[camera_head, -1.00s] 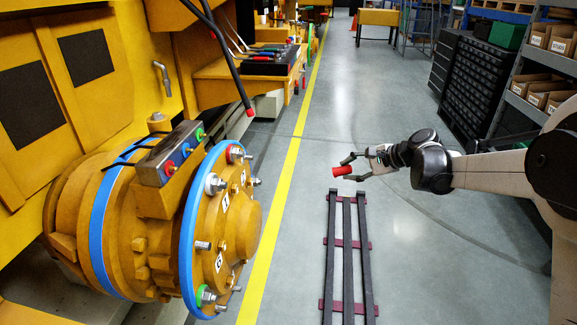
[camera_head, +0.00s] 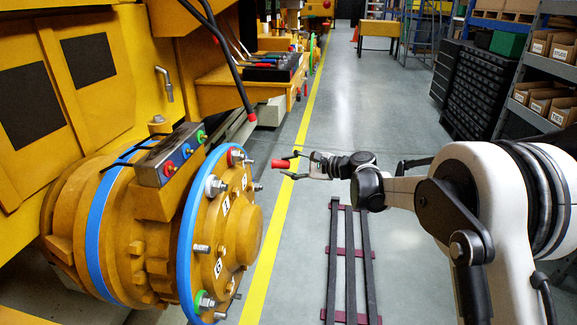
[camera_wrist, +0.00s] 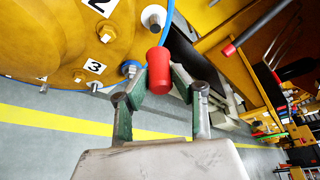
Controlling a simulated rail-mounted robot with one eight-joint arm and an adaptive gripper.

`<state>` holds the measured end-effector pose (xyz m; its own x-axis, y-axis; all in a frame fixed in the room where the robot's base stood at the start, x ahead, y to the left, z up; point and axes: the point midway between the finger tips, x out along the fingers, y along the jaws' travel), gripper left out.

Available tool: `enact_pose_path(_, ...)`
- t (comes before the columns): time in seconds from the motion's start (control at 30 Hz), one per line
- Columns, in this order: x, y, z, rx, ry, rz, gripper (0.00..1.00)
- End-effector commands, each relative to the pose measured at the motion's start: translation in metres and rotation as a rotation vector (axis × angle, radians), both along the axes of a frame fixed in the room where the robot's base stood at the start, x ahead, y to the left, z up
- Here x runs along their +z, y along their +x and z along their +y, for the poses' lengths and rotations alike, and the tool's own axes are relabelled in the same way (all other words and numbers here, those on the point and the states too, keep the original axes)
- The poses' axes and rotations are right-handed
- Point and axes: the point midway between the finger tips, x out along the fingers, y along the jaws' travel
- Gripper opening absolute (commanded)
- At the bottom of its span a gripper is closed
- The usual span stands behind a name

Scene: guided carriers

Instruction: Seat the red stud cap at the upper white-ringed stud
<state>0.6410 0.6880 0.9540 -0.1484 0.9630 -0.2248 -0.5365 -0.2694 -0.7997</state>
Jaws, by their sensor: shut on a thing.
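The red stud cap (camera_head: 281,164) is a short red cylinder held level between the fingertips of my gripper (camera_head: 292,165). The wrist view shows the cap (camera_wrist: 159,72) pinched between the two green-grey fingers. A white-ringed stud (camera_head: 214,186) sits on the upper near side of the orange hub's face (camera_head: 235,235). The cap is to the right of this stud, slightly higher in the picture and apart from it. In the wrist view, a metal stud (camera_wrist: 130,68) shows just left of the cap. I cannot tell its ring colour there.
A red-ringed stud (camera_head: 237,156) is at the hub's top and a green-ringed one (camera_head: 204,301) at its bottom. A blue rim (camera_head: 187,240) edges the hub. A dark red-tipped lever (camera_head: 235,80) hangs above. Black floor rails (camera_head: 349,265) lie right; the floor around is open.

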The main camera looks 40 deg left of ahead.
Motion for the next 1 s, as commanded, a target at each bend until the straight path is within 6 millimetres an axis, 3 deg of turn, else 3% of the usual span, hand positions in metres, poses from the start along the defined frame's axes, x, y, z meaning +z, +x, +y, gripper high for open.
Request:
enact_pose_path(0.17, 0.002, -0.003, -0.001, -0.005, -0.014, 0.041, 0.0)
enact_pose_path(0.7, 0.002, -0.022, 0.035, -0.002, -0.014, 0.038, 0.0)
enact_pose_path(1.0, 0.002, -0.025, 0.043, -0.005, -0.014, 0.037, 0.0)
